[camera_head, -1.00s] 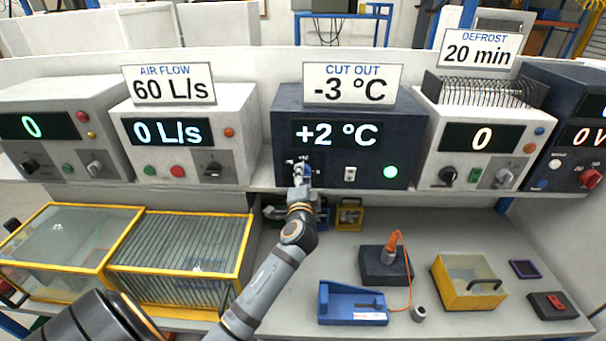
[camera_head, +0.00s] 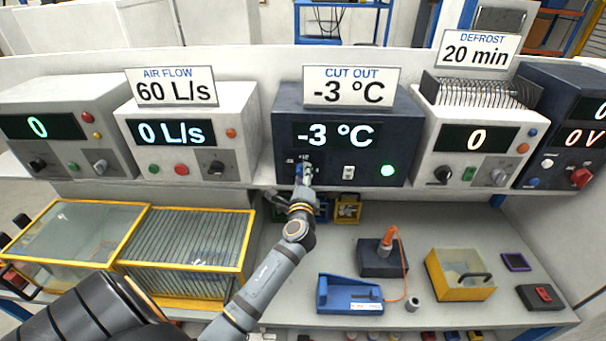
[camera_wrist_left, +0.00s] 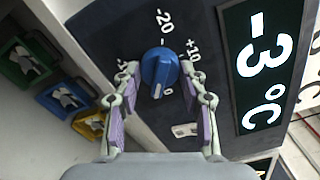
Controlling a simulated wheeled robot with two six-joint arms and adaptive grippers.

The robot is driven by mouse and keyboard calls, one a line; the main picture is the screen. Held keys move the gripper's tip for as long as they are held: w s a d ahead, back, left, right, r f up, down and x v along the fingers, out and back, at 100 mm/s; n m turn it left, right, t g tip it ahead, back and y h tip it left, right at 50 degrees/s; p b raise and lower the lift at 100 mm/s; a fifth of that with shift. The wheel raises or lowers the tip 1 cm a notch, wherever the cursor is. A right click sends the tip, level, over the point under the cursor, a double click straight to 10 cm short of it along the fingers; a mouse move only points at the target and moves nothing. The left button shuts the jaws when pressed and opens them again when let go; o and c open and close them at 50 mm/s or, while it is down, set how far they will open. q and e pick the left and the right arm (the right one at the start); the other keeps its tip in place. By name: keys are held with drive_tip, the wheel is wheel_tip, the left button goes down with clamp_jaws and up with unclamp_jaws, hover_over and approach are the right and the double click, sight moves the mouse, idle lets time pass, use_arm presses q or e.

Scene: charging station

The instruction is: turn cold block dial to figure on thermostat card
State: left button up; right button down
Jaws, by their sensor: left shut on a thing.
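The cold block unit (camera_head: 345,112) is a dark blue box whose display (camera_head: 335,134) reads -3 °C. The thermostat card (camera_head: 350,86) on top of it says CUT OUT -3 °C. The blue dial (camera_wrist_left: 161,68) sits on the unit's front panel, with -20 and +10 printed around it; in the head view the gripper mostly hides it. My left gripper (camera_head: 306,174) is at this dial. In the left wrist view its two fingers (camera_wrist_left: 160,80) are shut on the dial, one on each side. My right gripper is not in view.
Other units stand on the same shelf: the air flow box (camera_head: 200,110) to the left and the defrost box (camera_head: 480,120) to the right. Below are yellow-framed glass cases (camera_head: 190,210), a blue tray (camera_head: 350,308) and a yellow bin (camera_head: 460,292). A green lamp (camera_head: 388,171) glows on the cold block.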

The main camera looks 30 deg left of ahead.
use_arm(q)
drive_tip(key=shift+m, duration=0.3)
drive_tip(key=o, duration=1.1)
drive_tip(key=shift+o, duration=0.2)
drive_tip(key=v, duration=0.7)
drive_tip(key=shift+s, duration=0.2)
drive_tip(key=shift+d, duration=0.1)
